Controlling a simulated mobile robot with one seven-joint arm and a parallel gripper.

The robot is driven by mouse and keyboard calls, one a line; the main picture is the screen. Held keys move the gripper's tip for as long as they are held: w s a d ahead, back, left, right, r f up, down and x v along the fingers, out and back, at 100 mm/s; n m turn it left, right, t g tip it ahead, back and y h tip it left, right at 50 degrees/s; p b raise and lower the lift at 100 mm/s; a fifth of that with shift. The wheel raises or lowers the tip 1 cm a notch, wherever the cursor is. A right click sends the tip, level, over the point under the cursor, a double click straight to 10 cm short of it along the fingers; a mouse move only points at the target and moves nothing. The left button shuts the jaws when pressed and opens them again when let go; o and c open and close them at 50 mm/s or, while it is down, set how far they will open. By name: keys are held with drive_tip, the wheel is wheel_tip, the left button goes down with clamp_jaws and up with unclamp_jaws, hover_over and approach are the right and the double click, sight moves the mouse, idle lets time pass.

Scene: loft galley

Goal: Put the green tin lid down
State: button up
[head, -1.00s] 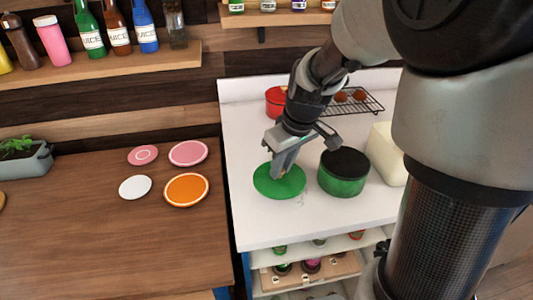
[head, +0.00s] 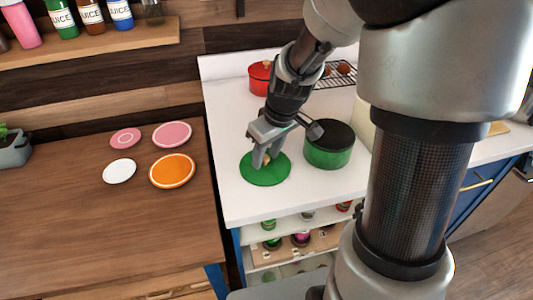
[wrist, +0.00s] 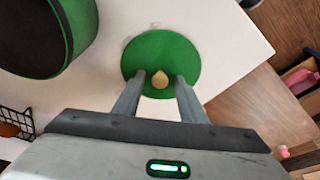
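The green tin lid (head: 265,176) is a flat green disc with a small tan knob. It lies on the white counter, left of the open green tin (head: 328,153), whose inside is dark. My gripper (head: 264,163) is over the lid, fingers pointing down. In the wrist view, the lid (wrist: 182,52) lies flat and the knob (wrist: 159,81) is between my fingertips (wrist: 161,77). A gap shows on each side of the knob, so my gripper is open around it and not clamping. The green tin (wrist: 62,50) also shows there.
A red pot (head: 260,80) and a wire rack (head: 335,75) stand further back on the white counter (head: 232,115). The wooden counter (head: 75,225) at left holds several plates, such as the orange plate (head: 172,171). Counter in front of the lid is clear.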

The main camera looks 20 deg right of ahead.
sight(274, 172)
drive_tip(key=shift+r+p, duration=0.35)
drive_tip(key=p+v, duration=0.1)
drive_tip(key=v, duration=1)
drive_tip(key=s+r+m+t, duration=0.1)
drive_tip(key=s+r+m, duration=0.1)
drive_tip(key=s, duration=0.5)
drive_tip(key=s+a+r+m+t+h, duration=0.1)
drive_tip(key=s+r+m+t, duration=0.1)
drive_tip(key=s, duration=0.6)
wheel_tip(274, 172, up, 3)
drive_tip(key=shift+s+a+f+m, duration=0.2)
drive_tip(key=shift+a+m, duration=0.1)
drive_tip(key=shift+m, duration=0.4)
